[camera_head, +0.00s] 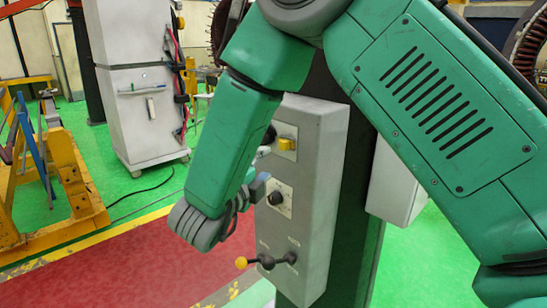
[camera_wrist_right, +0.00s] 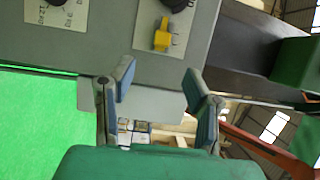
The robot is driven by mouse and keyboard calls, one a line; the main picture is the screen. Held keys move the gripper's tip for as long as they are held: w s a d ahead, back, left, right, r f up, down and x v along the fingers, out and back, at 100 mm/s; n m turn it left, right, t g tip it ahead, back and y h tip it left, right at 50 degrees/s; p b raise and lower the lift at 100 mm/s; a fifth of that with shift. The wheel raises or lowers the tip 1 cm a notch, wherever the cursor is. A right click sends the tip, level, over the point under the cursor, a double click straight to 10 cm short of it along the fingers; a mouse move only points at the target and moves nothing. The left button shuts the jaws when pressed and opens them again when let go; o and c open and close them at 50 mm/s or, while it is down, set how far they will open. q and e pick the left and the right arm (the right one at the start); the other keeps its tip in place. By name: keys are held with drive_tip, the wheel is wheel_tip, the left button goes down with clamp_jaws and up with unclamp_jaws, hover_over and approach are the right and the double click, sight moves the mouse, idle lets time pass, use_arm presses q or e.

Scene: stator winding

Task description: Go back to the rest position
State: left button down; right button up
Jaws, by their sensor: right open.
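My right arm comes in from the right in the head view, bent across the front of a grey control box (camera_head: 318,190). My right gripper (camera_head: 258,187) is beside the box's front panel, partly hidden by my wrist. In the right wrist view, the two fingers of the right gripper (camera_wrist_right: 158,88) are spread apart with nothing between them. The box's grey panel (camera_wrist_right: 100,40) lies beyond the fingertips. I cannot tell whether a finger touches the box. My left gripper is not in view.
The panel has a yellow switch (camera_head: 287,143), a black knob (camera_head: 276,198) and a lever with a yellow ball (camera_head: 241,262). A yellow frame (camera_head: 75,185) stands at left and a white cabinet (camera_head: 140,110) behind. The red floor (camera_head: 110,265) at lower left is clear.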

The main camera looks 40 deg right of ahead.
drive_tip(key=shift+v, duration=0.75)
drive_tip(key=shift+f, duration=0.15)
